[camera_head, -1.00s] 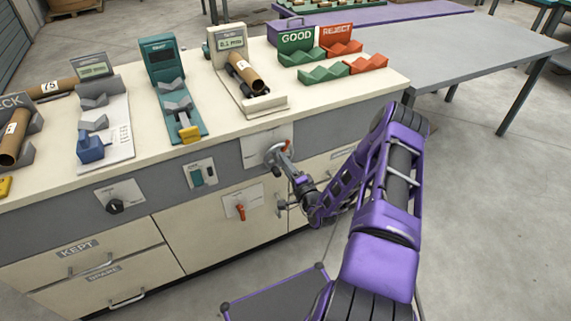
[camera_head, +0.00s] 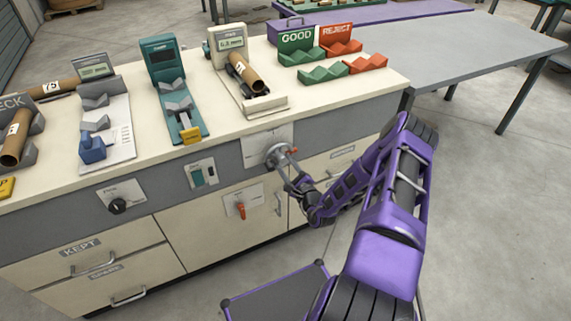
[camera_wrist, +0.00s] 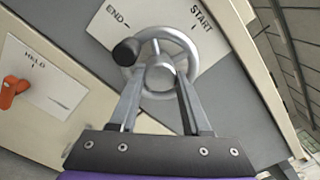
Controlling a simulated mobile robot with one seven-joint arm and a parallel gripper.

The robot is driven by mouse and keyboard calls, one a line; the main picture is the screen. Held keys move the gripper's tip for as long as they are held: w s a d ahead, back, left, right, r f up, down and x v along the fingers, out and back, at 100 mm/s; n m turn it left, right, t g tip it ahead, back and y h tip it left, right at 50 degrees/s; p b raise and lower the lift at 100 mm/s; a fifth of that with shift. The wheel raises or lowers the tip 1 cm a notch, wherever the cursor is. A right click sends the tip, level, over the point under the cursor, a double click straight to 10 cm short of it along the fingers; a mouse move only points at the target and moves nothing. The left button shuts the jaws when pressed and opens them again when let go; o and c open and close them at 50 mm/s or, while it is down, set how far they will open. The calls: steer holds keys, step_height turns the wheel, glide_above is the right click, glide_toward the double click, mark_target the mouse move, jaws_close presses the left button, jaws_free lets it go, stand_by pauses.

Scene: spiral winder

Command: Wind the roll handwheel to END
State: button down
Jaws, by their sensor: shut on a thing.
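The roll handwheel (camera_head: 279,156) is a grey spoked wheel on a pale plate on the bench front. In the wrist view the handwheel (camera_wrist: 159,92) has a black knob (camera_wrist: 126,51) at its upper left. Its plate (camera_wrist: 158,14) is marked END at the upper left and START at the upper right. My gripper (camera_wrist: 160,80) is shut on the handwheel, with one finger at each side of the hub; the exact contact is hard to see. In the head view my gripper (camera_head: 290,172) reaches the wheel from the lower right.
A drawer handle (camera_head: 279,204) is close below the wheel. A gauge with a brown tube (camera_head: 245,74) stands above on the benchtop. Open floor lies right.

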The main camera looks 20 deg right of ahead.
steer(key=m, duration=0.4)
steer(key=shift+m+p, duration=0.3)
steer(key=m, duration=0.4)
steer(key=shift+m+p, duration=0.3)
steer(key=shift+p, duration=0.05)
steer(key=m, duration=0.9)
steer(key=shift+p, duration=0.4)
steer(key=m, duration=0.4)
steer(key=shift+m, duration=0.3)
steer(key=m, duration=0.9)
steer(key=shift+f+b, duration=0.1)
steer(key=shift+b, duration=0.2)
steer(key=shift+m+b, duration=0.3)
steer(key=shift+m, duration=1.9)
